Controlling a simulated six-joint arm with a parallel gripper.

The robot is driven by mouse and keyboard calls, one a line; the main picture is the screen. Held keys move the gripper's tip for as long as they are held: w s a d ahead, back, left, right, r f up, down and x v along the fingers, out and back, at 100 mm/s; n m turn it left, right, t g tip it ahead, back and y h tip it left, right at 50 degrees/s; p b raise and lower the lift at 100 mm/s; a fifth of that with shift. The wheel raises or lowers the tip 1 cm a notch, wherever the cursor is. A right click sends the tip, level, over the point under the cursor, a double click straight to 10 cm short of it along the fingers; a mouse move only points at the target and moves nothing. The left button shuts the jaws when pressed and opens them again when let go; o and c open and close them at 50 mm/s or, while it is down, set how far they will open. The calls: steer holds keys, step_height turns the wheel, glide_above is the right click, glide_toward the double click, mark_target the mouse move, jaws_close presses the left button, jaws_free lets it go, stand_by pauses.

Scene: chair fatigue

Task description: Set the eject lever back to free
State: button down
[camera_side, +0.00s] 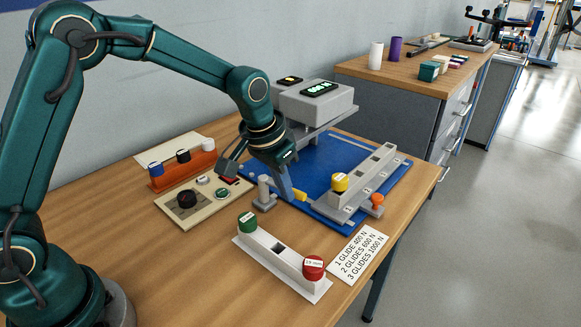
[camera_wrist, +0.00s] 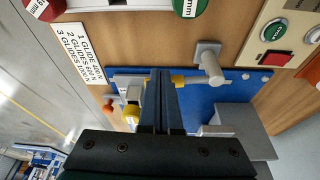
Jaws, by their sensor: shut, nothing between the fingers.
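My gripper (camera_side: 287,196) is shut and empty, pointing down over the blue plate (camera_side: 351,142). In the wrist view its closed fingers (camera_wrist: 161,74) reach up the middle. A small yellow-ended bar (camera_side: 300,194), apparently the eject lever, lies right beside the fingertips. It also shows in the wrist view (camera_wrist: 179,81), where the fingers hide part of it; I cannot tell whether they touch. A grey upright post on a square foot (camera_side: 264,193) stands just left of the gripper. A grey slotted rail (camera_side: 365,182) with a yellow-capped piece (camera_side: 340,183) lies to the right.
A white rack (camera_side: 281,262) holds green and red pieces in front. A control panel (camera_side: 201,197) with buttons is at left. A printed card (camera_side: 358,254) lies near the table edge. A grey machine head (camera_side: 312,103) stands behind.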

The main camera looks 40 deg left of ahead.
stand_by(0.6)
steer(key=s+d+r, duration=0.1)
steer(key=s+r, duration=0.5)
steer(key=r, duration=0.4)
steer(key=shift+s+r, duration=0.2)
steer(key=shift+s, duration=0.2)
steer(key=s+a+t, duration=0.1)
steer(key=s+a, duration=0.1)
steer(key=s, duration=0.5)
steer(key=s+a+f+n+t, duration=0.1)
steer(key=s, duration=0.6)
steer(key=shift+a+f, duration=0.25)
steer(key=shift+a, duration=0.1)
